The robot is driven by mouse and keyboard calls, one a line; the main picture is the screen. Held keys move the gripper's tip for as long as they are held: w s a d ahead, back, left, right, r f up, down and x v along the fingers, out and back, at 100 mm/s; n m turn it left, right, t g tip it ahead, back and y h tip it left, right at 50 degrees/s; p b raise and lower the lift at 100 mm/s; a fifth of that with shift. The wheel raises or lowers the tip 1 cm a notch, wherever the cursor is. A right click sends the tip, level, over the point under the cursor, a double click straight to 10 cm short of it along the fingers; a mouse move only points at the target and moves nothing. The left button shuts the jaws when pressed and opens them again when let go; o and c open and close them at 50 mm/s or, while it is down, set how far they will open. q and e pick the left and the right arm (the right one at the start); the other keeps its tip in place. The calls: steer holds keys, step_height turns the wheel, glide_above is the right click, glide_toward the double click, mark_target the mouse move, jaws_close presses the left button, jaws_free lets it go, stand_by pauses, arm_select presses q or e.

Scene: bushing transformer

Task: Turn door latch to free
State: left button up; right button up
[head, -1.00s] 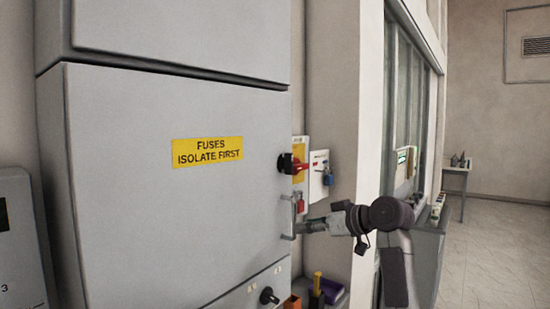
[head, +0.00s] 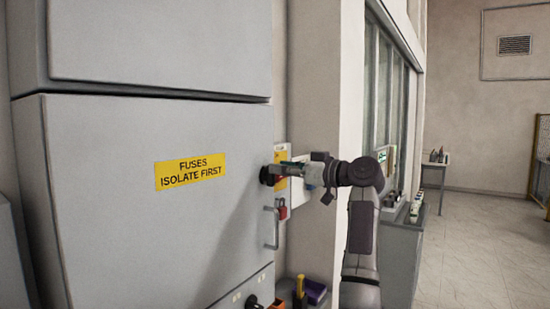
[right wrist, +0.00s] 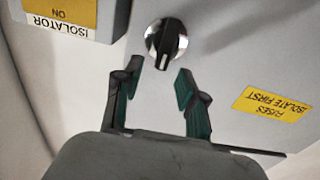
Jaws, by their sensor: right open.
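The door latch (right wrist: 166,43) is a round black knob with a silver rim and a pale line on its grip, on the grey cabinet door (right wrist: 225,60). In the head view the latch (head: 266,176) is a dark knob at the door's right edge, partly hidden by my gripper. My right gripper (right wrist: 158,70) is open and empty, its fingertips pointing at the latch and just short of it. In the head view my right gripper (head: 284,169) comes in from the right at latch height. My left gripper is not in view.
A yellow "FUSES ISOLATE FIRST" label (head: 190,171) is on the door. A bar handle (head: 272,228) and a red padlock (head: 283,210) are below the latch. The isolator box (right wrist: 70,15) is beside the door. Another dark knob (head: 252,302) is lower down. Floor (head: 470,250) at right is clear.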

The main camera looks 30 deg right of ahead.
steer(key=shift+p+x, duration=0.4)
steer(key=shift+x, duration=0.95)
jaws_close()
